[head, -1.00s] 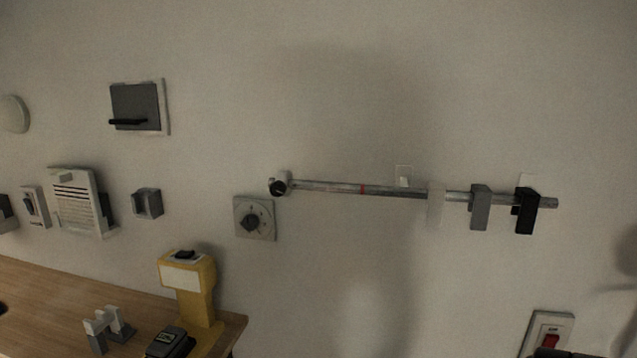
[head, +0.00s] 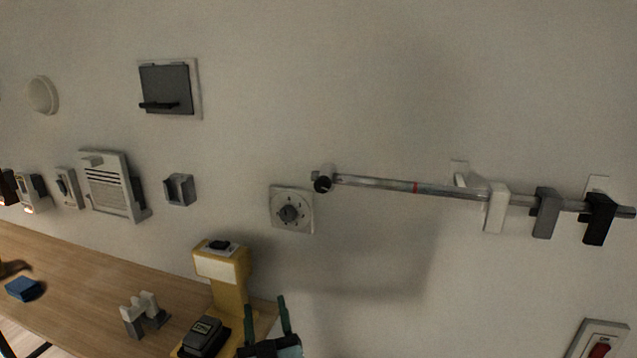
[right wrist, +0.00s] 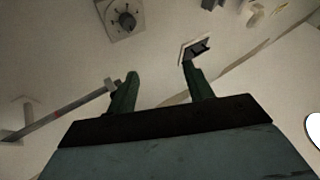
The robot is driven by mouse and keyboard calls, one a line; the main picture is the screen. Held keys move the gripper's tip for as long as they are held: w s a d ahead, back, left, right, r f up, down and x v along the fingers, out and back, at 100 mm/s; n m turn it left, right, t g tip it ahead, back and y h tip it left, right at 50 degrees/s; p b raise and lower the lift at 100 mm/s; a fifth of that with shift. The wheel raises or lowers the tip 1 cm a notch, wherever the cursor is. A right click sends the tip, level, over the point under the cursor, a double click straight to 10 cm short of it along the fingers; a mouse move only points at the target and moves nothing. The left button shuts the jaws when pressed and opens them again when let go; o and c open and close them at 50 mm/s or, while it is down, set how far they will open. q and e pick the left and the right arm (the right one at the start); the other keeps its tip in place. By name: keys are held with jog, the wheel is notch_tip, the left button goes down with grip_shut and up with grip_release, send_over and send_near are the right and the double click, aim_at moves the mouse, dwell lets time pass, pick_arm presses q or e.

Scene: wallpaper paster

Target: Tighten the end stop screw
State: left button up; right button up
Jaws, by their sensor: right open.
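A metal rail (head: 400,186) runs along the wall. At its left end is a small end piece with a round black screw knob (head: 322,184), which I take for the end stop screw. My right gripper (head: 268,308) shows at the bottom of the head view, its two green fingers apart and empty, below and left of the knob. In the right wrist view the open fingers (right wrist: 160,72) point away from the camera. The rail (right wrist: 60,118) comes in from the left there and its end reaches close to the left finger, which partly hides it. My left gripper is not in view.
White (head: 495,207), grey (head: 545,213) and black (head: 598,220) blocks sit on the rail's right part. A dial plate (head: 304,222) is left of the knob. A yellow stand (head: 232,290) rises from the wooden table (head: 90,282). The wall below the rail is clear.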

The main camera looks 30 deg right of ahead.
jog(key=s+d+r+m+g+h+p, duration=0.1)
jog(key=s+d+r+m+g+h, duration=0.15)
jog(key=r+m+g+h, duration=0.95)
jog(key=n+t+y+p, duration=0.1)
jog(key=n+t+y, duration=0.15)
jog(key=y, duration=0.25)
send_near(320, 188)
jog(key=shift+g, duration=0.45)
jog(key=x, duration=0.8)
jog(key=shift+w+d+r, duration=0.15)
jog(key=shift+w+r, duration=0.1)
pick_arm(q)
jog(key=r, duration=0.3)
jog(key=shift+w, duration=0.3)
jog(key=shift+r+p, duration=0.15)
jog(key=shift+p, duration=0.15)
pick_arm(e)
jog(key=c, duration=1)
